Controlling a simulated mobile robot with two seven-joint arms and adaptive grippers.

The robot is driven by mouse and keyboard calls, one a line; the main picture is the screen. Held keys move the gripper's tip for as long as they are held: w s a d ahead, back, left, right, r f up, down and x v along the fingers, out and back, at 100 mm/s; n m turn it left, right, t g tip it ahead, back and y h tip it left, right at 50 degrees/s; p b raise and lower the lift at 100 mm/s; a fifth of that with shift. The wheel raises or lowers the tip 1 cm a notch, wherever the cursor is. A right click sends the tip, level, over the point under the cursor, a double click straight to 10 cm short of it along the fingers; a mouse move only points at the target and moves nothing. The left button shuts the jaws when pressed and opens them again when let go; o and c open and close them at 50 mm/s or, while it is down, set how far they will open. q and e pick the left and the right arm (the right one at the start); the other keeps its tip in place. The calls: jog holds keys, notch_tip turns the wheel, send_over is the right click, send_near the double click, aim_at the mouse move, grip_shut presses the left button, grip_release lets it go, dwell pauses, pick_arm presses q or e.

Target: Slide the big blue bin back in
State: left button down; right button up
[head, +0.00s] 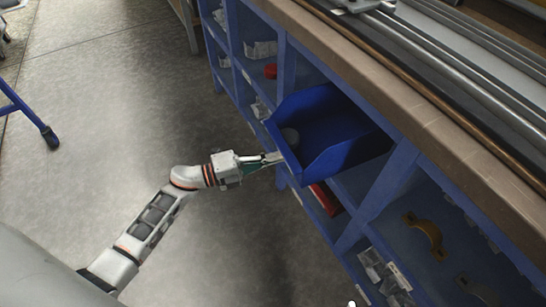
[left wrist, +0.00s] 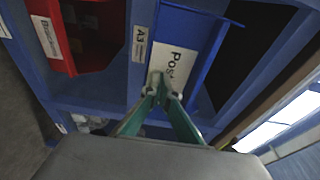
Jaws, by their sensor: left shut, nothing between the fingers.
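The big blue bin (head: 328,128) sticks out of a blue shelf unit under the workbench top in the head view. My left gripper (head: 276,157) is at the bin's front face, fingers shut and empty. In the left wrist view, the bin's front (left wrist: 207,42) carries a white label with printed letters, partly hidden by my fingertips. The gripper (left wrist: 163,84) is at this label; whether it touches cannot be told. My right gripper is not in view.
The blue shelf unit (head: 375,190) has other compartments with small parts and a brown bracket (head: 425,235). A red bin (left wrist: 62,35) sits beside the blue one. The floor (head: 110,110) to the left is mostly clear; a blue-legged stand (head: 28,115) is at far left.

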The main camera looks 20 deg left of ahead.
aim_at(319, 150)
pick_arm(q)
jog(key=b+x, duration=0.1)
jog(key=x, duration=1.2)
jog(key=shift+d+f, duration=0.1)
jog(key=shift+w+d, duration=0.2)
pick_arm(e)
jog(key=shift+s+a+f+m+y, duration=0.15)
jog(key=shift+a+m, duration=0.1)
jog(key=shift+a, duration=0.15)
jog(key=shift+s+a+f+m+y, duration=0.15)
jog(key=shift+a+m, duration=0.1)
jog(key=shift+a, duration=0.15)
pick_arm(q)
jog(key=shift+a, duration=0.1)
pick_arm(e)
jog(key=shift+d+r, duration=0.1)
